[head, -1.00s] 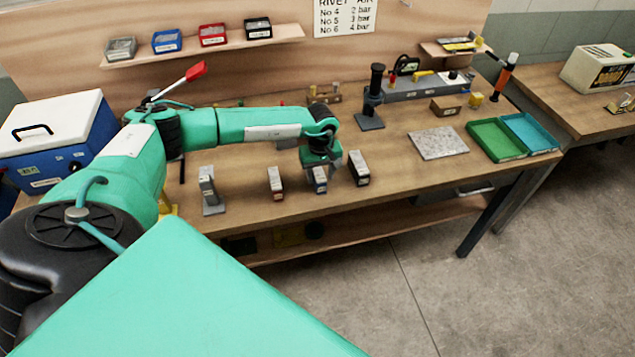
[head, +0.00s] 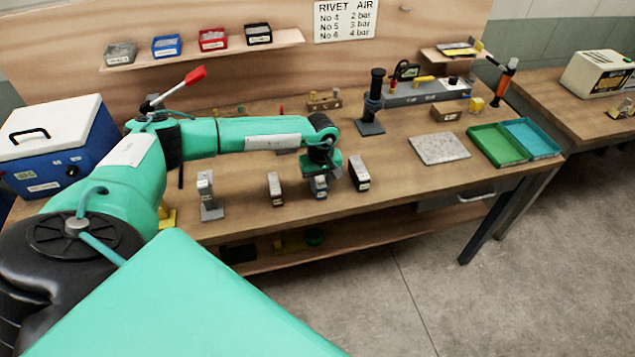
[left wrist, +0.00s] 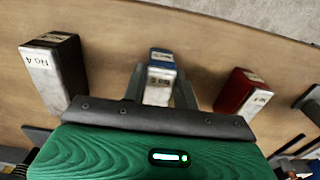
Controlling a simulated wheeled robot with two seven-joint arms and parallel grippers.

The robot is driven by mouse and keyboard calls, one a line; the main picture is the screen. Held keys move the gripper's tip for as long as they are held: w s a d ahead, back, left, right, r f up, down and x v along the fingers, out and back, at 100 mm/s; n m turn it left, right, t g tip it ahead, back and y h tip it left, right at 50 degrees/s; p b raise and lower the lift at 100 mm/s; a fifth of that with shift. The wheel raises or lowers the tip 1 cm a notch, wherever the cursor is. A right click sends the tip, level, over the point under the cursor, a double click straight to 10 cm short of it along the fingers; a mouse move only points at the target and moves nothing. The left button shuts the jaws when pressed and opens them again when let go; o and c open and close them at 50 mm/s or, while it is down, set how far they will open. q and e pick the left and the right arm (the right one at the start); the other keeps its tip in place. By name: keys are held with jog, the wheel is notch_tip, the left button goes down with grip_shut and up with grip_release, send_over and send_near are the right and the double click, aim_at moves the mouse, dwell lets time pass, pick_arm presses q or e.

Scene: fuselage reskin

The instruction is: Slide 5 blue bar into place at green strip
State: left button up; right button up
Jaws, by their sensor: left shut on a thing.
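The blue bar (head: 319,189) stands upright on the workbench, between a red bar and a black bar. It also shows in the left wrist view, with a blue top and a pale labelled face (left wrist: 160,72). My left gripper (head: 319,178) points down over it and is shut on it, one finger on each side. In the left wrist view the grey fingers (left wrist: 160,92) flank the bar. I cannot make out a green strip in either view. My right gripper is not in view.
A red bar (head: 275,188) stands left of the blue bar, and a black bar marked No 4 (head: 359,173) stands right. A grey stand (head: 209,196) is further left. A speckled plate (head: 439,148) and green tray (head: 498,146) lie right. The front bench between them is clear.

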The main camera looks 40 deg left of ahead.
pick_arm(q)
jog(key=shift+w+a+f+b, duration=0.1)
jog(key=shift+w+a+b, duration=0.5)
jog(key=shift+a+b, duration=0.15)
jog(key=shift+w+a+b, duration=1.1)
jog(key=shift+a+b, duration=0.15)
jog(key=shift+b, duration=0.1)
jog(key=shift+w+a+b, duration=1.4)
jog(key=shift+a+b, duration=0.25)
jog(key=shift+b, duration=0.05)
jog(key=shift+w+a+b, duration=1.05)
jog(key=shift+a+b, duration=0.15)
jog(key=shift+b, duration=0.1)
jog(key=shift+w+a+b, duration=1)
jog(key=shift+a+b, duration=0.2)
jog(key=shift+b, duration=0.1)
jog(key=shift+w+a, duration=0.2)
jog(key=shift+w+a+b, duration=0.35)
jog(key=shift+a+b, duration=0.05)
jog(key=shift+b, duration=0.35)
jog(key=shift+w+a, duration=0.2)
jog(key=shift+a, duration=0.05)
